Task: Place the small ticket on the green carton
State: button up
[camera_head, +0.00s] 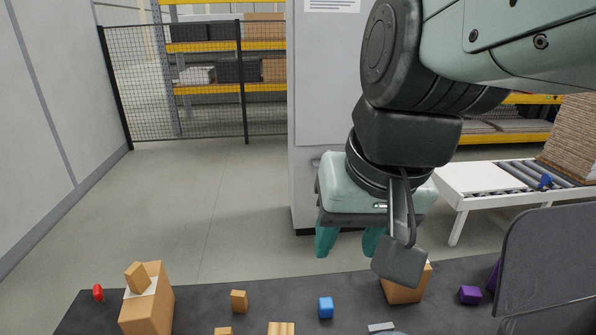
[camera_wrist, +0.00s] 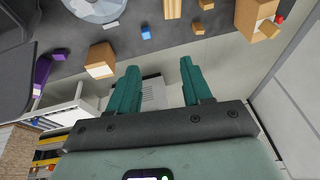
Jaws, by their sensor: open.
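My gripper (camera_head: 350,242) hangs open and empty above the far edge of the dark table, its two teal fingers spread. Both fingers also show in the wrist view (camera_wrist: 160,68), with nothing between them. A small flat whitish piece (camera_head: 381,327), possibly the small ticket, lies at the bottom edge of the head view, nearer than my gripper. It shows as a thin pale strip in the wrist view (camera_wrist: 111,25), beside a round greyish dish (camera_wrist: 95,8). I see no green carton in either view.
A tan box (camera_head: 148,308) with a white patch and a block on top stands left, beside a red object (camera_head: 98,292). A blue block (camera_head: 326,307), small tan block (camera_head: 239,301), tan box (camera_head: 407,290) and purple block (camera_head: 470,294) stand apart. A grey panel (camera_head: 545,265) rises right.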

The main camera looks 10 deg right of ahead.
jog(key=r, duration=0.1)
jog(key=s+d+r+t, duration=0.1)
jog(key=s+r+t+h, duration=0.1)
jog(key=shift+d+n, duration=0.35)
jog(key=shift+n, duration=0.05)
